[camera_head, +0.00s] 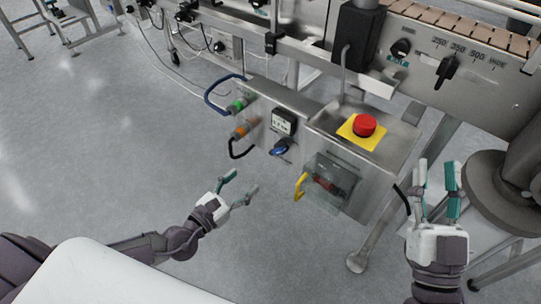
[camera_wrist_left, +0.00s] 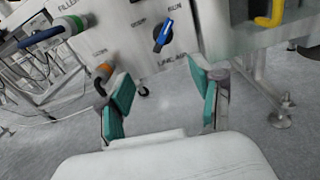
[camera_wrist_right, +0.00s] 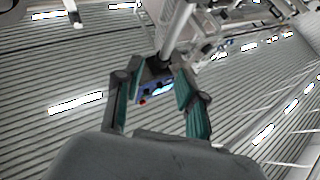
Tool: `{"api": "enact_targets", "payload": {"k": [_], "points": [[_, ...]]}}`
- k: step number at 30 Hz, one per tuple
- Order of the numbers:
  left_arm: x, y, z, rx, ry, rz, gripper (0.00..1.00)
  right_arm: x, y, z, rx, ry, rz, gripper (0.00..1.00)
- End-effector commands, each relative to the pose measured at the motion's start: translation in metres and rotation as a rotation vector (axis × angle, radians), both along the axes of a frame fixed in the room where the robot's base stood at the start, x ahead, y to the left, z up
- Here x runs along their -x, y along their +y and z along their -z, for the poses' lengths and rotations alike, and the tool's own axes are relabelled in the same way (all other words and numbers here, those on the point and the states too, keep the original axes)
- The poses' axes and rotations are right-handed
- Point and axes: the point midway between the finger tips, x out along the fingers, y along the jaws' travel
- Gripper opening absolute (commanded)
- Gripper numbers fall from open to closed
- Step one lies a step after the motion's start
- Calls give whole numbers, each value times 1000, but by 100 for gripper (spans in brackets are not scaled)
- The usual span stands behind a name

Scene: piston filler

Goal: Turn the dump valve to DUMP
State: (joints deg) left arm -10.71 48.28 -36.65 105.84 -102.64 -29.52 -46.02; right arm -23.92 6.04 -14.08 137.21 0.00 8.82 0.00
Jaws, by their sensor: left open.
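The valve with a blue handle (camera_head: 280,147) is on the front of the grey panel (camera_head: 262,112), below a small display. In the left wrist view the blue handle (camera_wrist_left: 163,36) tilts up and right, its upper end toward a label reading RUN. The label to its left is blurred; LINE AIR shows below. My left gripper (camera_head: 243,183) is open and empty, below and left of the valve, apart from the panel. In its wrist view the handle lies beyond the fingers, between them. My right gripper (camera_head: 436,175) is open and empty, right of the panel.
A red stop button (camera_head: 364,125) on a yellow plate sits right of the panel. A yellow handle (camera_head: 300,186) is by a clear-covered box. Green (camera_head: 238,104) and orange (camera_head: 241,131) hose fittings are left of the valve. The floor (camera_head: 120,170) to the left is clear.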

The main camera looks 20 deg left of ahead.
Motion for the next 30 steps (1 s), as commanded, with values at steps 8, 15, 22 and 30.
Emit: {"api": "enact_targets", "payload": {"k": [8, 15, 22, 30], "points": [[-19, -14, -7, -29, -39, 24, 66, 10, -2, -15, -17, -59, -3, 40], [-68, -32, -7, -27, -38, 22, 66, 15, -2, -21, -30, -106, -5, 40], [-107, -46, -6, -27, -35, 24, 66, 20, -3, -27, -45, -158, -8, 40], [-127, -53, -6, -28, -32, 24, 66, 27, -4, -34, -59, -210, -10, 40]]}}
